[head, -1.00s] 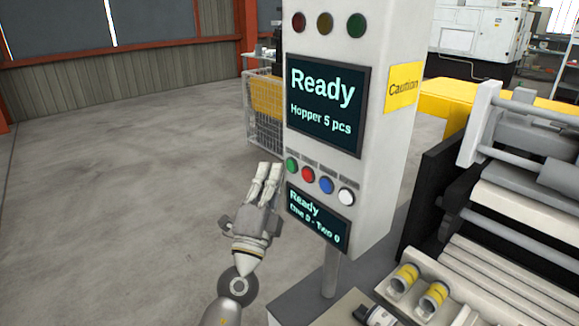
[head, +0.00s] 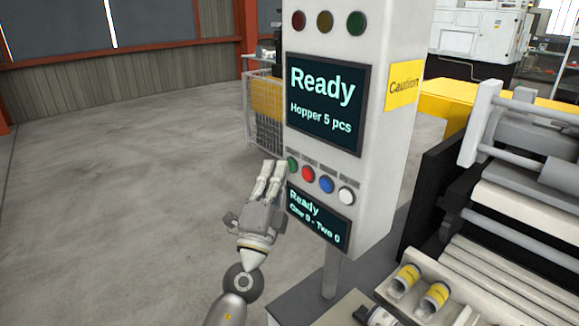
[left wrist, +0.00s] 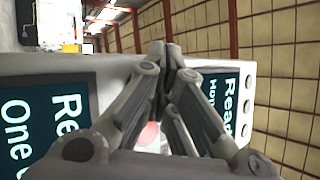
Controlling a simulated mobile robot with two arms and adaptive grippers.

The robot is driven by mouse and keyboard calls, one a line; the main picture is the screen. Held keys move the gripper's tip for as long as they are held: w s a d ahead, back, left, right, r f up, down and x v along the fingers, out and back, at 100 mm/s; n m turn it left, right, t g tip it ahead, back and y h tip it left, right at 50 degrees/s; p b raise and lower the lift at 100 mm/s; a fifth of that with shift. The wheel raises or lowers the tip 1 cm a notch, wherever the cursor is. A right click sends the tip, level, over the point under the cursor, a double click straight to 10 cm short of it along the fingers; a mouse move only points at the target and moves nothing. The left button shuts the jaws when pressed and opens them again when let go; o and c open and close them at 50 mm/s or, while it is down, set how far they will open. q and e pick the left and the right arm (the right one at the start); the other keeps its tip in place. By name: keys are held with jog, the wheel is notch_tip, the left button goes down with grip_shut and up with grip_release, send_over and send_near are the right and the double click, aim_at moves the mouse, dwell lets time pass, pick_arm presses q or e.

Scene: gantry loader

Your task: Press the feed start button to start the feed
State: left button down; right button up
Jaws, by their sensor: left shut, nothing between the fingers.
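A white control post (head: 385,150) carries a row of round buttons: green (head: 292,164), red (head: 308,174), blue (head: 326,184) and white (head: 346,196). The labels above them are too small to read, so I cannot read which is feed start. My left gripper (head: 274,163) is shut and empty, its fingertips just left of the green button; I cannot tell whether they touch it. In the left wrist view the closed fingers (left wrist: 166,48) point at the post's face, with part of the red button (left wrist: 149,136) behind them. My right gripper is not in view.
The upper screen (head: 324,105) reads "Ready, Hopper 5 pcs"; the lower one (head: 318,218) reads "Ready, One 0 - Two 0". Three unlit-looking lamps sit above. A machine with yellow-banded cylinders (head: 435,296) stands right. A wire cage (head: 262,110) stands behind; the left floor is open.

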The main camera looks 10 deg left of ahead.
pick_arm(q)
jog(key=shift+w+d, duration=0.1)
dwell(0.6)
jog(key=shift+s+a, duration=0.5)
jog(key=shift+s, duration=0.15)
jog(key=shift+s+a, duration=0.8)
jog(key=shift+s, duration=0.2)
jog(key=shift+s+a, duration=0.75)
jog(key=shift+s, duration=0.2)
